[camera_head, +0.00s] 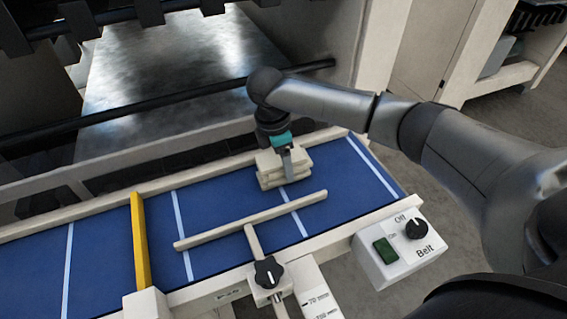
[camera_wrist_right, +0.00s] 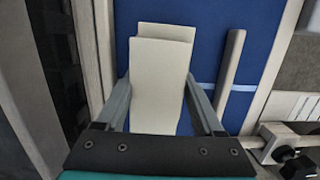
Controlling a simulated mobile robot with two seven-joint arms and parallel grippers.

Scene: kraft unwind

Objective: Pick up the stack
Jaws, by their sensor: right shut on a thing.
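The stack (camera_head: 270,165) is a small pile of cream-coloured flat pieces on the blue belt (camera_head: 225,203) in the head view. In the right wrist view the stack (camera_wrist_right: 158,85) lies between the two fingers, its top piece slightly offset from one beneath. My right gripper (camera_head: 284,160) reaches down over the stack and is shut on it, one finger showing on its near side. In the right wrist view the gripper (camera_wrist_right: 158,105) has a finger along each side of the stack. Whether the stack touches the belt is hard to tell. My left gripper is not in view.
A cream guide bar (camera_head: 250,220) lies across the belt in front of the stack, with a black knob (camera_head: 268,271) on its mount. A yellow bar (camera_head: 139,240) crosses the belt at left. A belt control box (camera_head: 402,247) sits at the front right. A machine frame with a dark rod (camera_head: 170,107) stands behind.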

